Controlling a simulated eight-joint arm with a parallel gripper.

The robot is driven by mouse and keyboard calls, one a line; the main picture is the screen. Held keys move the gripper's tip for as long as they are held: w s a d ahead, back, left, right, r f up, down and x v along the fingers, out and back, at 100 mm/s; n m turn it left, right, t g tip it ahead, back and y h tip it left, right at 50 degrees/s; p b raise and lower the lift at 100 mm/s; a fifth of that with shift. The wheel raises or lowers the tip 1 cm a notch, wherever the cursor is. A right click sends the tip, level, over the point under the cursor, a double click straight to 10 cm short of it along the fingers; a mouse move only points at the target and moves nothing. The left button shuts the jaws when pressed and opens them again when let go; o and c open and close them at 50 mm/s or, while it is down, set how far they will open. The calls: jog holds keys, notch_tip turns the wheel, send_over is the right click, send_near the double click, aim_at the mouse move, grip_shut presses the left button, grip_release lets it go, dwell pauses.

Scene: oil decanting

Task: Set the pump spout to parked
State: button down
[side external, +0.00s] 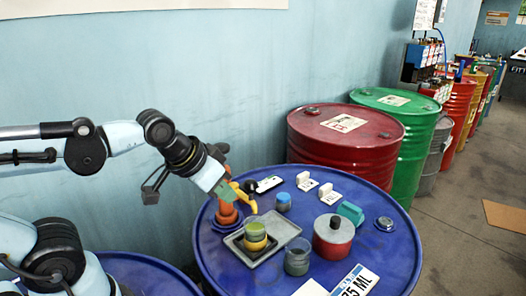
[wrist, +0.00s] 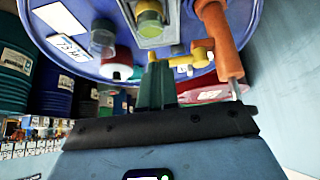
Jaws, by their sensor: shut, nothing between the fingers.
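The pump is an orange upright body (side external: 228,213) at the left of the blue drum top, with a yellow spout (side external: 243,196) at its top. The spout reaches right, its end near and above a jar with yellow and green bands (side external: 255,236). My gripper (side external: 223,190) is shut and empty, close beside the spout; contact cannot be told. In the wrist view, the shut green fingers (wrist: 157,68) are left of the yellow spout (wrist: 188,59) and the orange pump (wrist: 218,45).
The banded jar stands on a grey tray (side external: 292,231). A wall stands behind.

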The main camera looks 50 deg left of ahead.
jog(key=s+d+r+n+g, duration=0.1)
jog(key=s+r, duration=0.1)
jog(key=r, duration=0.4)
jog(key=s+d+r+n+g, duration=0.1)
jog(key=r+g, duration=0.1)
jog(key=r, duration=0.4)
jog(key=shift+s+d+r+y, duration=0.15)
jog(key=shift+s+d+y, duration=0.2)
jog(key=shift+d+y, duration=0.05)
jog(key=w+a+f, duration=0.1)
jog(key=w+f, duration=0.5)
jog(key=f, duration=0.4)
jog(key=shift+w+a+f, duration=0.2)
jog(key=shift+w+a, duration=0.1)
jog(key=shift+w, duration=0.05)
